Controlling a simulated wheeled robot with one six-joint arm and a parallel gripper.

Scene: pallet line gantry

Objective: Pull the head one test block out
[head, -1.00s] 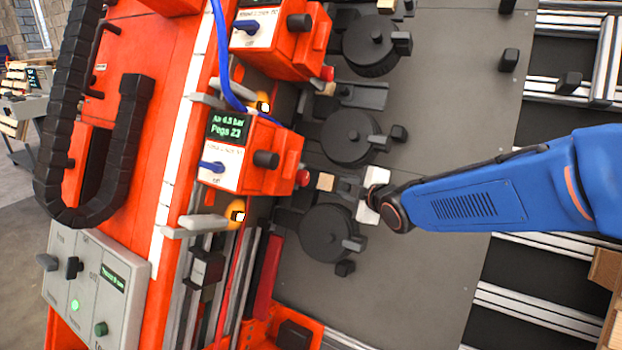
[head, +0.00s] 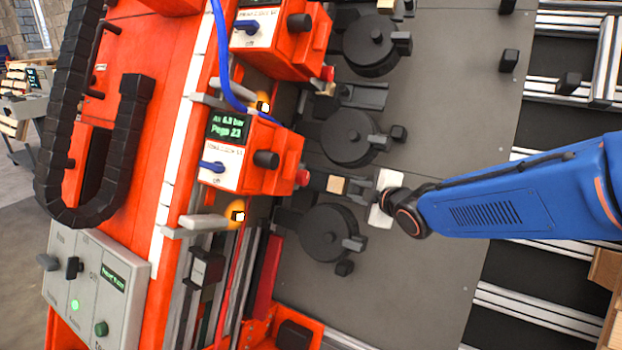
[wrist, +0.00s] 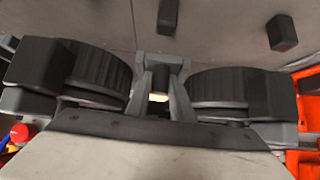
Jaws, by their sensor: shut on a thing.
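The test block (head: 336,185) is a small pale wooden piece in the head view, right of the red-tipped nose of the lower orange head (head: 245,152). My gripper (head: 347,187) is shut on the block from the right, its dark fingers reaching in between two round black drums. In the wrist view my gripper (wrist: 159,90) shows between the drums, with a sliver of the pale block (wrist: 158,98) between its fingers. Most of the block is hidden there. In the head view the block stands apart from the red tip, with dark parts around it.
The lower drum (head: 325,233) and middle drum (head: 350,137) flank my gripper closely. A second orange head (head: 282,38) stands above. A grey control box (head: 97,285) is at lower left. The grey plate (head: 430,110) is mostly clear to the right, with a few black pegs.

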